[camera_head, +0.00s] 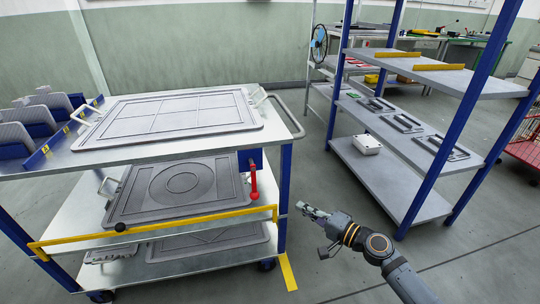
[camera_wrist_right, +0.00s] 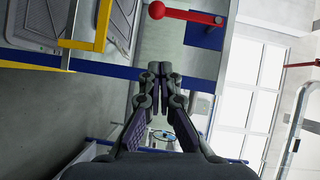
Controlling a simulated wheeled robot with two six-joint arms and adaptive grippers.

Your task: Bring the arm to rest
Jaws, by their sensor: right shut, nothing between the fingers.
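My right gripper (camera_head: 312,212) is at the lower middle of the head view, over the grey floor and just right of the cart's blue corner post. In the right wrist view its two fingers (camera_wrist_right: 160,72) meet at the tips. It is shut with nothing between the fingers. My right arm comes in from the lower right. My left gripper is not in either view.
A cart (camera_head: 60,160) with grey trays stands left, with a yellow bar (camera_head: 160,228) and a red lever (camera_head: 254,184). A shelf rack (camera_head: 420,200) stands right, holding a white box (camera_head: 367,144). Open floor lies between them.

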